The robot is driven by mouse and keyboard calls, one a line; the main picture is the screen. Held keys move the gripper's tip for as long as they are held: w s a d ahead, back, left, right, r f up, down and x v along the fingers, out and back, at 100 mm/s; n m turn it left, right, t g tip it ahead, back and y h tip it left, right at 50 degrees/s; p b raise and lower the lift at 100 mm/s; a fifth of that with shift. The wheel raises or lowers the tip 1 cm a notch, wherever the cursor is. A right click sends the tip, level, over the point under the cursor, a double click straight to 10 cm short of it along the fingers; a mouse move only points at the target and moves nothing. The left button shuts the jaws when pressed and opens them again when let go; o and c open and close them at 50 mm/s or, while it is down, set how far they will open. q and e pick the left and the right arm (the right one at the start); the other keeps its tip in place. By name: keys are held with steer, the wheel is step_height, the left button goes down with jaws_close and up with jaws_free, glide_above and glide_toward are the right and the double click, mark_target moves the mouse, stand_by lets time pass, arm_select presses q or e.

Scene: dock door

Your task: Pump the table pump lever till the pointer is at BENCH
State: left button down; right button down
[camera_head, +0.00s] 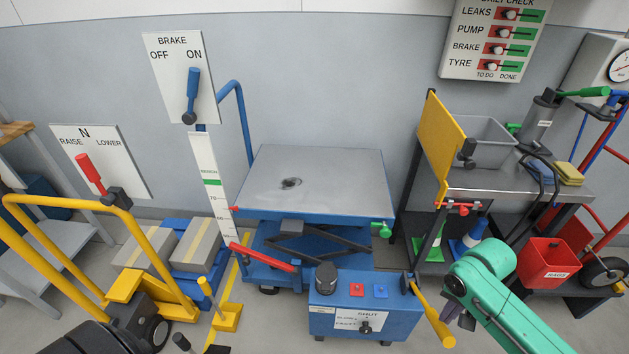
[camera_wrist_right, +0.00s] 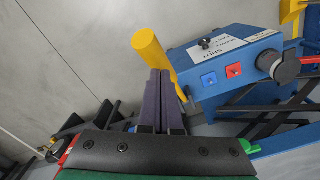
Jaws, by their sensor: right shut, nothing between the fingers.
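The blue lift table (camera_head: 322,185) stands mid-view with a bare grey top. The yellow pump lever (camera_head: 437,322) slants down to the right from the right side of the table's blue pump box (camera_head: 340,315). Its rounded end also shows in the right wrist view (camera_wrist_right: 150,55). My right gripper (camera_head: 456,317) is shut and empty; its purple fingers (camera_wrist_right: 160,85) are just beside the lever, contact unclear. The white scale post (camera_head: 207,175) has a green band (camera_head: 211,183) at BENCH. The red pointer (camera_head: 235,209) is below that band. My left gripper is not in view.
A grey-topped cart (camera_head: 500,180) with a yellow panel (camera_head: 440,135) stands close right of the table. A red bucket (camera_head: 546,262) is right of my right arm. A yellow pallet truck (camera_head: 125,290) stands left. The table top is clear except for a dark mark.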

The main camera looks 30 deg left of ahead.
stand_by(0.5)
steer(key=shift+f+b, duration=1.8)
steer(key=shift+f, duration=2.35)
steer(key=shift+f+b, duration=1.8)
steer(key=shift+f, duration=1.65)
step_height(320, 180, up, 15)
steer(key=p, duration=1.8)
glide_above(436, 329)
steer(key=w, duration=0.2)
steer(key=shift+s+d+r, duration=0.15)
steer(key=shift+d+r, duration=0.05)
steer(key=shift+d, duration=0.25)
steer(key=shift+f+b, duration=0.1)
steer(key=shift+b, duration=0.25)
